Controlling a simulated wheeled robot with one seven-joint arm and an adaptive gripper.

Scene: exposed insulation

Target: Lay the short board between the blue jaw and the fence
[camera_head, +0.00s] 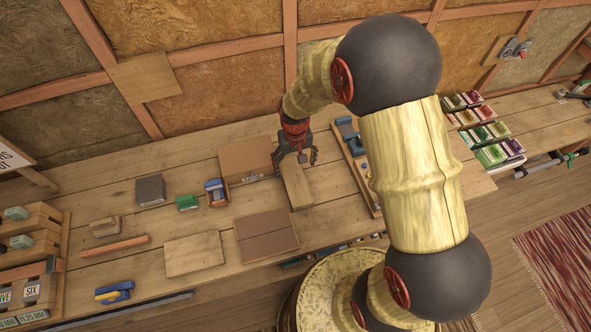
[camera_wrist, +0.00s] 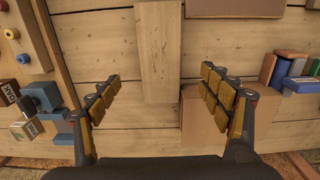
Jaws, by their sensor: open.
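A short pale board (camera_head: 297,187) lies flat on the bench just in front of my gripper (camera_head: 299,157). In the wrist view the board (camera_wrist: 158,50) runs away from between my spread fingers (camera_wrist: 160,92). My gripper is open, with nothing between the fingertips. The blue jaw (camera_head: 347,128) stands to the right of my gripper at the back end of a wooden fixture (camera_head: 355,168). In the wrist view the blue jaw (camera_wrist: 45,98) is at the left. A long wooden strip (camera_wrist: 52,40) beside it may be the fence; my arm partly hides the fixture in the head view.
A brown box (camera_head: 245,158) sits left of my gripper. Further left are a red tray (camera_head: 217,193) with blue items, a green block (camera_head: 187,202) and a dark book-like block (camera_head: 150,190). A brown panel (camera_head: 266,235) lies in front. Colourful boxes (camera_head: 485,130) stand at right.

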